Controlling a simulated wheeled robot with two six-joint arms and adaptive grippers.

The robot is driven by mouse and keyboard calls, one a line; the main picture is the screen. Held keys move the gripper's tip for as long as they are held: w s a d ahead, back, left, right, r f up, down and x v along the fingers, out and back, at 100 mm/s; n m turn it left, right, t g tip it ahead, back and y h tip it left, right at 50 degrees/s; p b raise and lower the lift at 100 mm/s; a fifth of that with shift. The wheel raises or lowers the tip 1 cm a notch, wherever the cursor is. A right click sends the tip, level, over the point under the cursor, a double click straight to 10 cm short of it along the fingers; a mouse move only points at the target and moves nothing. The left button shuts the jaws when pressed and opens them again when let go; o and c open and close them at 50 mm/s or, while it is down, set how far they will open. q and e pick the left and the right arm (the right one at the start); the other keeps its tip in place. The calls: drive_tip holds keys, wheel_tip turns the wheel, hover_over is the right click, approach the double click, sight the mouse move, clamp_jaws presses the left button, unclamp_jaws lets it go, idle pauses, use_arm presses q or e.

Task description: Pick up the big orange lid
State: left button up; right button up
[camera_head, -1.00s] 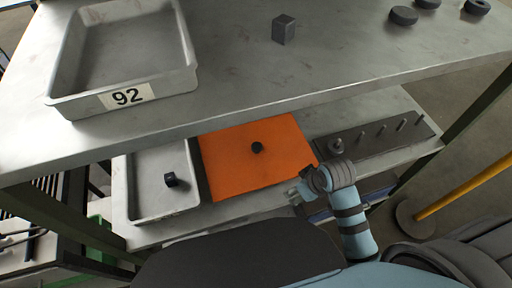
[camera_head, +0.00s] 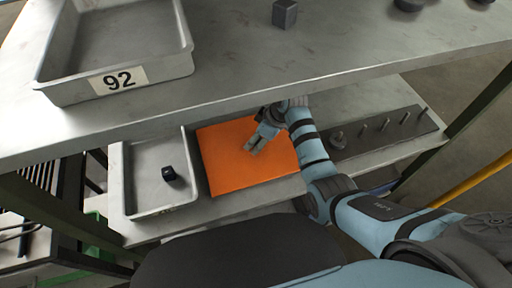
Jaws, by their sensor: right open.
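The big orange lid (camera_head: 225,171) is a flat square plate lying on the lower shelf (camera_head: 270,197), under the upper shelf's front edge. My right gripper (camera_head: 255,148) is over the middle of the lid, with its fingers apart. The dark round knob at the lid's centre is hidden behind the gripper now. I cannot tell whether the fingers touch the knob. My left gripper is not in view.
The upper shelf (camera_head: 250,75) overhangs, bearing tray 92 (camera_head: 70,93) and a metal cube (camera_head: 285,13).

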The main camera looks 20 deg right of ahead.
drive_tip(key=shift+r, duration=0.15)
clamp_jaws()
